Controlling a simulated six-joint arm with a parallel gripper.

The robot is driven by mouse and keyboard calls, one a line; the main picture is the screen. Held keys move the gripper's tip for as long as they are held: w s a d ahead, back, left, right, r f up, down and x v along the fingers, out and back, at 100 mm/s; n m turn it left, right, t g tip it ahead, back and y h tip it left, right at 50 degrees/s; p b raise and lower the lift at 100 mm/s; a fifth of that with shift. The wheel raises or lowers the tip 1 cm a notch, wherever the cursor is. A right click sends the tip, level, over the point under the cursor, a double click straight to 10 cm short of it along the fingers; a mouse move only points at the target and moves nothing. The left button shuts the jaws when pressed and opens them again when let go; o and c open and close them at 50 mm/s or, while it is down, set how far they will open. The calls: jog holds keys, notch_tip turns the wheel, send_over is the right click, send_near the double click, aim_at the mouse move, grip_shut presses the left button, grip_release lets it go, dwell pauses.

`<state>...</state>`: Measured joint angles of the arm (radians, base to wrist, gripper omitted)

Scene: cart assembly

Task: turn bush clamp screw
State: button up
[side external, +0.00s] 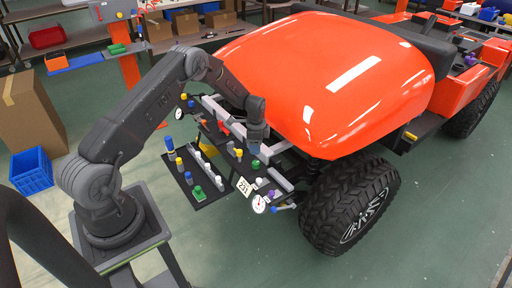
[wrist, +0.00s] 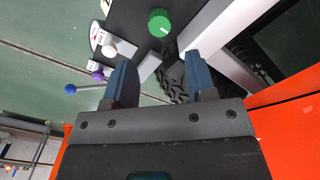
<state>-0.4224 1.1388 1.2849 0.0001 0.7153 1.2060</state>
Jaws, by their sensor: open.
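My gripper (side external: 255,148) is over the front panel of the orange cart (side external: 340,70). In the wrist view its two blue fingers (wrist: 159,60) stand apart with nothing between them. A green ribbed knob (wrist: 159,22) lies just ahead of the fingertips on the dark panel, apart from them; it also shows below the gripper in the side view (side external: 255,164). I cannot tell which part is the bush clamp screw.
A lower black shelf (side external: 210,200) holds several coloured knobs. A round gauge (side external: 259,204) and the front tyre (side external: 350,205) are near the panel's right end. Grey frame bars (wrist: 225,75) run close to the right finger. Green floor is open in front.

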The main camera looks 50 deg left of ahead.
aim_at(256, 162)
notch_tip(256, 162, down, 9)
jog(key=shift+s+f, duration=0.1)
jog(key=shift+f, duration=0.1)
jog(key=shift+r, duration=0.15)
jog(key=c, duration=0.6)
jog(key=shift+o, duration=0.3)
jog(key=n, duration=1)
jog(key=shift+n, duration=0.3)
jog(key=n, duration=0.7)
jog(key=o, duration=0.8)
jog(key=shift+c, duration=0.2)
